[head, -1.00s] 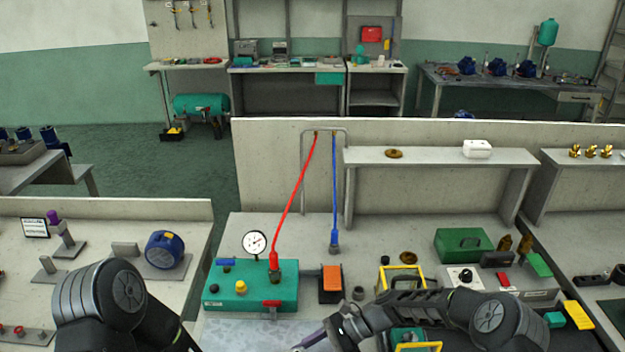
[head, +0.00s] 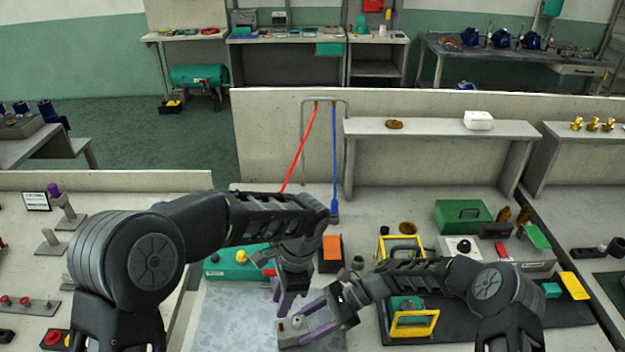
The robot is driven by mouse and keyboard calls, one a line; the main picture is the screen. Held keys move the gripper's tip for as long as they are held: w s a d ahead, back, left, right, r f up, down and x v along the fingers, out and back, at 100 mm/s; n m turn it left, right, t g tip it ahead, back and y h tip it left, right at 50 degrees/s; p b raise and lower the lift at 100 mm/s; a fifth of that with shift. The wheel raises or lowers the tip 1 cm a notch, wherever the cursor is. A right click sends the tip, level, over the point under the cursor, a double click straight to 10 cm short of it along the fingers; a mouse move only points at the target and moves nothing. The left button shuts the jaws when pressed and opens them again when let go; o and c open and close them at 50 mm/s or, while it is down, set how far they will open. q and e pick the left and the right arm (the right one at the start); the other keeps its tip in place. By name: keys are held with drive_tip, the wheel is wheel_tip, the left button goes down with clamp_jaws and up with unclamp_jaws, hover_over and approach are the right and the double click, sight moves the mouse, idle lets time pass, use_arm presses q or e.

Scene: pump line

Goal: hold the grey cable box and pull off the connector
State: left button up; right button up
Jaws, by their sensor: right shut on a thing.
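A small grey box (head: 292,326), which looks like the cable box, is low in the middle of the head view, over the light grey mat. My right gripper (head: 308,325) is shut on it, with its purple-grey fingers reaching in from the right. My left gripper (head: 283,296) points down just above and behind the box, with purple fingers; its opening is not clear. I cannot make out a connector on the box; the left gripper hides part of that spot. Whether the box touches the mat is unclear.
The teal box (head: 228,261) stands behind, partly covered by my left arm. A red cable (head: 299,158) and a blue cable (head: 334,155) hang from the wall frame. An orange-topped block (head: 331,250) and yellow-handled frames (head: 416,324) stand to the right. The grey mat (head: 225,325) is clear at left.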

sight(282, 324)
use_arm(q)
drive_tip(key=shift+f, duration=0.1)
drive_tip(key=shift+f, duration=3.95)
drive_tip(key=shift+c, duration=0.5)
clamp_jaws()
drive_tip(key=shift+r, duration=0.3)
drive_tip(key=shift+r, duration=2.3)
